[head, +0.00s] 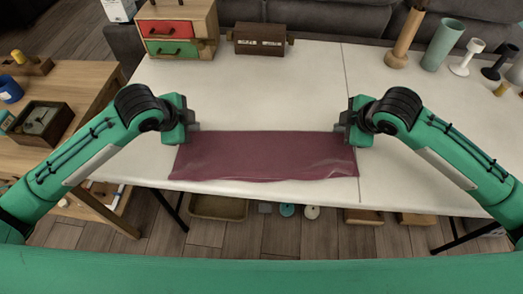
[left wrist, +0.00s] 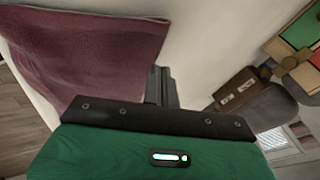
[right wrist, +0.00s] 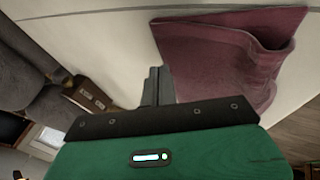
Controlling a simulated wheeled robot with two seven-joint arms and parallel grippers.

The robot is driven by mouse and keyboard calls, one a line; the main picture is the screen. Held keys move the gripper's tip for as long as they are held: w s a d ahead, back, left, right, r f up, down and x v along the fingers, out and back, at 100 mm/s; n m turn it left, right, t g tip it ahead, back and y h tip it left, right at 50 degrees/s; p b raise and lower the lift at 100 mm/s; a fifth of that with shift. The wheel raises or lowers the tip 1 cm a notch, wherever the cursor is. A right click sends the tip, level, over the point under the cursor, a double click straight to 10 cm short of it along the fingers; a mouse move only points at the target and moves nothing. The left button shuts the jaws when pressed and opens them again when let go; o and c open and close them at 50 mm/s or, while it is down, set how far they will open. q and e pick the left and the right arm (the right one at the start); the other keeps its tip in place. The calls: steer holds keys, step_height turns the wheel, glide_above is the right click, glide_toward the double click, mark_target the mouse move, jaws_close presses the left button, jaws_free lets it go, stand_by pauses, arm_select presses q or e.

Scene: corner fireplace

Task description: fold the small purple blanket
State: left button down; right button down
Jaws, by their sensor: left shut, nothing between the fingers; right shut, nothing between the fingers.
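The small purple blanket (head: 265,157) lies as a wide rectangle on the white table, along its front edge. Its front side has some wrinkles toward the right. My left gripper (head: 194,127) is shut and empty at the blanket's far left corner. In the left wrist view its fingers (left wrist: 161,85) are together beside the blanket's edge (left wrist: 85,50). My right gripper (head: 342,127) is shut and empty at the far right corner. In the right wrist view its fingers (right wrist: 157,86) are together next to the blanket (right wrist: 215,60), where a fold or raised layer shows.
The white table (head: 270,95) is clear behind the blanket. A small drawer chest (head: 178,30) and a dark box (head: 259,39) stand at the back. A green cylinder (head: 442,45) and candle holders stand back right. A wooden side table (head: 85,90) is at left.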

arm_select(q)
steer(key=shift+a, duration=0.55)
arm_select(e)
steer(key=shift+d, duration=0.5)
